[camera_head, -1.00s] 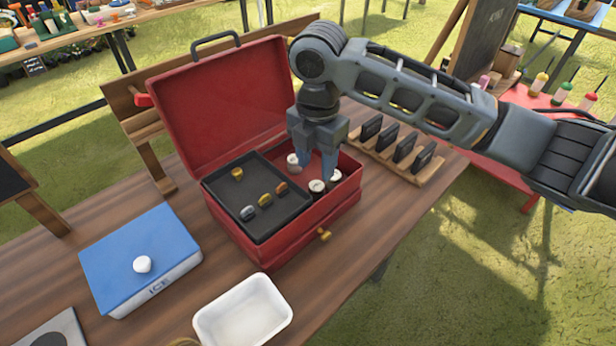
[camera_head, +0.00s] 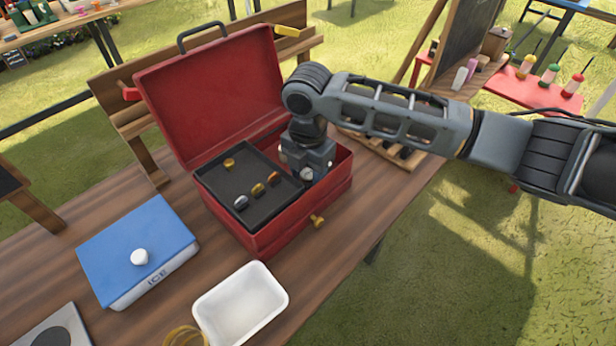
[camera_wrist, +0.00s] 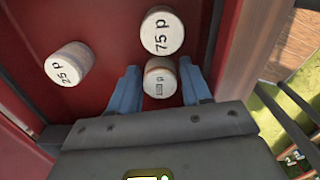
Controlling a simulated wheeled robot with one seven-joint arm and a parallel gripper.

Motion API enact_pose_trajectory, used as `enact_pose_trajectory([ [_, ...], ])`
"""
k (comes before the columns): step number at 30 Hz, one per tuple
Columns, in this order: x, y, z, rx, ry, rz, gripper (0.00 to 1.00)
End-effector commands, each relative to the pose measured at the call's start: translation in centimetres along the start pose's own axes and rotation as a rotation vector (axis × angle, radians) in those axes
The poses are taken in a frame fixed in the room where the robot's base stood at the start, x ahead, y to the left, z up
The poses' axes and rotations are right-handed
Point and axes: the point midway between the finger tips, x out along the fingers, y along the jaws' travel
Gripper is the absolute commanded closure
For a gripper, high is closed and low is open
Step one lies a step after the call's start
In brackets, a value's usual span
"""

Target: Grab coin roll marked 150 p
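In the wrist view, a white coin roll (camera_wrist: 160,88) stands between the blue-grey fingers of my gripper (camera_wrist: 159,68). Its mark ends in "p"; its number is too small to read. A roll marked 75 p (camera_wrist: 162,33) stands just beyond it, and one marked 25 p (camera_wrist: 69,66) is to the left. My gripper is open around the near roll, with a finger close on each side. In the head view, my gripper (camera_head: 309,168) reaches down into the red toolbox (camera_head: 283,236), right of the black tray (camera_head: 243,205). Its fingertips are mostly hidden there.
The toolbox walls stand close around my gripper, and its lid (camera_head: 215,100) is open behind. Several small coloured pieces lie in the tray. A blue ICE box (camera_head: 120,245) and a white tub (camera_head: 240,300) are on the table, with a slotted wooden rack (camera_head: 405,160) behind my arm.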

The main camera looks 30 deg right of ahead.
Motion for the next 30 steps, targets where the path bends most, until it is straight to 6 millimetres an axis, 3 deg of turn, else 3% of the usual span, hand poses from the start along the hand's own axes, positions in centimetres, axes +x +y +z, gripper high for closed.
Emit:
enact_pose_trajectory([
  [2,0.0,0.0,0.0,0.0,0.0,0.0,0.6],
  [14,0.0,0.0,0.0,0.0,0.0,0.0,0.98],
  [23,-0.4,0.0,0.0,0.0,0.0,0.0,1.0],
  [30,-4.1,0.1,0.0,-0.001,-0.001,0.003,1.0],
])
